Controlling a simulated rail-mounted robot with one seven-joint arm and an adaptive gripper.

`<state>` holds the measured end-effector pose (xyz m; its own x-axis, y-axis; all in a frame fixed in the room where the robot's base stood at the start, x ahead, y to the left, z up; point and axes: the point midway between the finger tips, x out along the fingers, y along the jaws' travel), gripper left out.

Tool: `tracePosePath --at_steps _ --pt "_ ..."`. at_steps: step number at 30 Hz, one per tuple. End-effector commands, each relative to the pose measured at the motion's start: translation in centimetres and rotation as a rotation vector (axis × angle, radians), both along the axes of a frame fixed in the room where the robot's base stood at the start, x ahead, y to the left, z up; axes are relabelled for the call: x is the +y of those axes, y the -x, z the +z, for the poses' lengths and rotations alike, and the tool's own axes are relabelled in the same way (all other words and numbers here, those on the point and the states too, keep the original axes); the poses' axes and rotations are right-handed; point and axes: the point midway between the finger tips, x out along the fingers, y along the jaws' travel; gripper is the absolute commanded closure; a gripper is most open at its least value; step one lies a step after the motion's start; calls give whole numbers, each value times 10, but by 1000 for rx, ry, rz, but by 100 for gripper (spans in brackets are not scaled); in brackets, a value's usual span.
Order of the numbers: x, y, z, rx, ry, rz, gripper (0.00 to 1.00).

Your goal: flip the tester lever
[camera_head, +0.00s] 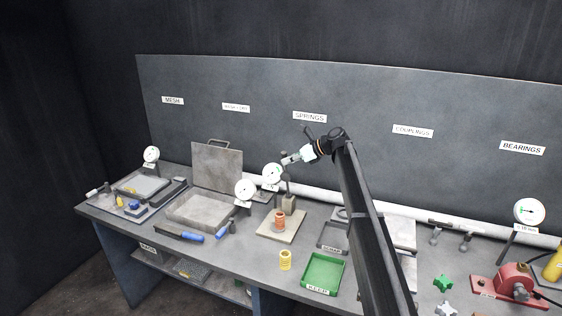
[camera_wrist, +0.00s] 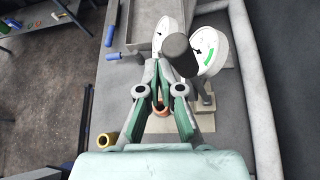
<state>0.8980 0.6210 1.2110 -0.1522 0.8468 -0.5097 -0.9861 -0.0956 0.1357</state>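The spring tester has a pale base plate (camera_head: 269,229) with a copper-coloured spring (camera_head: 280,220) standing on it and a round white dial (camera_head: 272,174) above. A dark, rounded lever handle (camera_wrist: 180,56) shows in the wrist view in front of a dial (camera_wrist: 208,51), just right of my fingertips. My gripper (camera_head: 285,161) is above the tester, beside the dial in the head view. In the wrist view its green-padded fingers (camera_wrist: 163,66) come together at the tips with nothing visibly held. The copper spring shows below, between the fingers. Whether a finger touches the handle is unclear.
A second dial (camera_head: 246,190) stands left of the tester. A yellow spring (camera_head: 285,260) and a green tray (camera_head: 323,273) stand near the bench's front edge. A dark scrap tray (camera_head: 333,236) lies to the right, and a grey open case (camera_head: 203,211) to the left.

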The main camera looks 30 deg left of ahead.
Motion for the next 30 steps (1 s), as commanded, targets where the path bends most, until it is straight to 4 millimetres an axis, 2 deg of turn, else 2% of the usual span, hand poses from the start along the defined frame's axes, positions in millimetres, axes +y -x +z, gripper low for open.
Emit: tracePosePath --at_steps 1,15,20,26,27,30 --pt "1 -11 7 -7 -12 -20 100" --pt "-1 -12 11 -7 -14 -20 100" --pt "-6 3 8 -5 -11 -16 100" --pt "-16 39 -4 2 -1 -3 100" --pt "-24 24 -7 -1 -2 -8 100" --pt "-42 12 -6 0 -1 -6 100"
